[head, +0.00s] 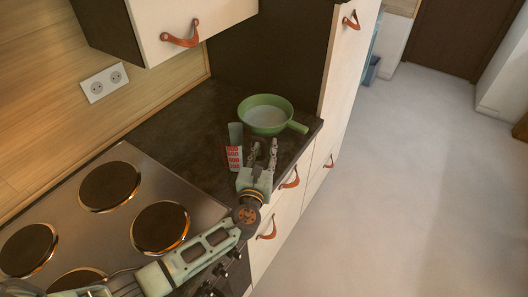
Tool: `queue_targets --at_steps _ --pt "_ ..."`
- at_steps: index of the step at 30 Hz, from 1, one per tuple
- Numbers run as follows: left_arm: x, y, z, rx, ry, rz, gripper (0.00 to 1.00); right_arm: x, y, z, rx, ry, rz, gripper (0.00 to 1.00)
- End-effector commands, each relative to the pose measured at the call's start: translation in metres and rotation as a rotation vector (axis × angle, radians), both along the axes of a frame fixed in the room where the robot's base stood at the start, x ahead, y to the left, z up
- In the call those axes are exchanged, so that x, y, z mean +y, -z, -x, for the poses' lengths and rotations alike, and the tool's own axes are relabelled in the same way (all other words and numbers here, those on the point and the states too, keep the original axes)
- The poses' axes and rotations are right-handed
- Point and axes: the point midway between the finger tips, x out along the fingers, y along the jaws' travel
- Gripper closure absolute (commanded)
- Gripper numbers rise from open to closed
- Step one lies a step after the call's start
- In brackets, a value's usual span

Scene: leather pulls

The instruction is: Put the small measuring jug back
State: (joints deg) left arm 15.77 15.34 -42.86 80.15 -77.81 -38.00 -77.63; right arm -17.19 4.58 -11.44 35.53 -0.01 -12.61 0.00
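I see nothing between the fingers. I cannot tell whether the near finger touches the jug. My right gripper is not in view.
The green pan (267,114) sits just beyond my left gripper, its handle pointing right. A hob (130,210) with several round plates fills the lower left. A wall cupboard (175,25) with a leather pull hangs above. Drawers with leather pulls (290,179) are below the worktop edge. Open floor lies right.

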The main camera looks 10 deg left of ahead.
Motion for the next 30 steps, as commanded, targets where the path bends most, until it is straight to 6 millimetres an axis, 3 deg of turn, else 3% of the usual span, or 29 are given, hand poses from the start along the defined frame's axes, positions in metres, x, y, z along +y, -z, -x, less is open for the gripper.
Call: queue_targets --at_steps 5,8,21,30 --pt "0.000 -0.004 0.000 0.000 0.000 0.000 0.68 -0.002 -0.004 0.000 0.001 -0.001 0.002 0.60" --pt "0.000 -0.002 0.009 0.001 0.001 0.000 0.68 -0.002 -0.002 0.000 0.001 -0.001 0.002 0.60" --pt "0.000 -0.001 0.096 0.002 0.001 0.002 0.68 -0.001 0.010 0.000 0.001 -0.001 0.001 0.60" --pt "0.000 -0.003 0.120 0.000 0.000 0.000 0.68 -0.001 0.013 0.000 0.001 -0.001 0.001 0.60"
